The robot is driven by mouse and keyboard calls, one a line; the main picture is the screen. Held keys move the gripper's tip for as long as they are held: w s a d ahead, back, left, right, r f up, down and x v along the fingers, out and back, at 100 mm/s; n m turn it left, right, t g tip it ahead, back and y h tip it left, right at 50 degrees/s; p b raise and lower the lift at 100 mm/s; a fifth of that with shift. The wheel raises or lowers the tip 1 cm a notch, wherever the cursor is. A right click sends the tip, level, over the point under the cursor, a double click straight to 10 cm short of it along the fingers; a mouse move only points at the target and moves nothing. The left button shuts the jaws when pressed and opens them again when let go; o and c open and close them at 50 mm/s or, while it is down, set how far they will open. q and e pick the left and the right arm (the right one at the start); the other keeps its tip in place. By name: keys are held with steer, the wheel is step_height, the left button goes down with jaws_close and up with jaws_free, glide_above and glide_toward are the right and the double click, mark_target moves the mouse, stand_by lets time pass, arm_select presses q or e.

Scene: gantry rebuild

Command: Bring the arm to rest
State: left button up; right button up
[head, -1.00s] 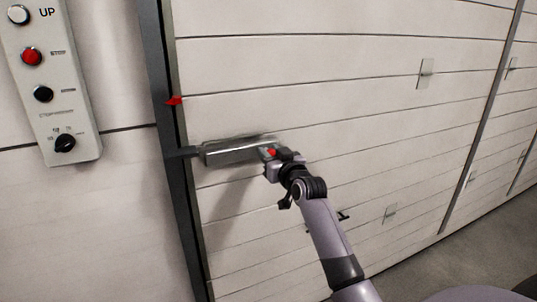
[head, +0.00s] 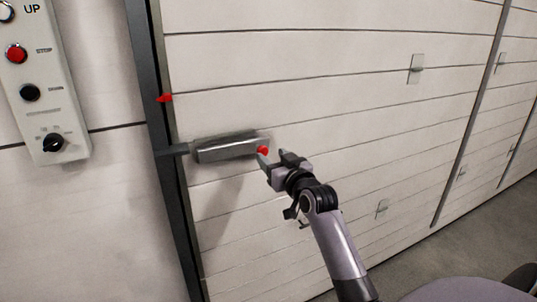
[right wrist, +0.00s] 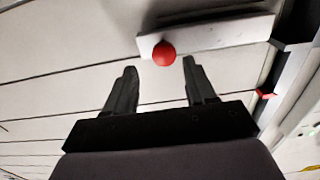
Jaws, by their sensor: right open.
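My right gripper (head: 274,157) is open and empty, just to the right of and below the end of a grey box-shaped bar (head: 225,149) on the pale panelled door. A red ball-shaped knob (head: 263,150) sits at the bar's right end, close to the fingertips. In the right wrist view the red knob (right wrist: 164,53) shows just beyond the two spread fingers of the gripper (right wrist: 159,67), in front of the pale bar (right wrist: 215,34). The knob is not gripped. My left gripper is not in view.
A control box (head: 42,95) with several buttons and a dial hangs on the wall at the left. A dark upright post (head: 150,120) edges the door, with a small red marker (head: 165,98). Grey floor (head: 460,237) shows at the lower right.

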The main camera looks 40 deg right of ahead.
steer(key=shift+s+a, duration=0.15)
steer(key=shift+s, duration=0.55)
steer(key=s+a+f+n+g+y, duration=0.1)
steer(key=s+a+f, duration=0.3)
steer(key=f, duration=0.3)
steer(key=s+a+f+n+g+y+p, duration=0.1)
steer(key=s+a+f+n+g+y, duration=0.15)
steer(key=a+f, duration=0.3)
steer(key=s+a+f+y, duration=0.1)
steer(key=s+a+f, duration=0.3)
steer(key=f, duration=0.4)
steer(key=s+a+f+n+g+y, duration=0.1)
steer(key=s+a+f, duration=0.3)
steer(key=s, duration=0.3)
steer(key=s+a+f+g+y+p, duration=0.1)
steer(key=s+a+f+g, duration=0.1)
steer(key=s+a+f, duration=0.2)
steer(key=s+a, duration=0.2)
steer(key=s, duration=0.1)
steer(key=shift+s+f+n, duration=0.2)
steer(key=shift+s+n, duration=0.15)
steer(key=shift+s, duration=0.05)
steer(key=shift+d, duration=0.1)
stand_by(0.4)
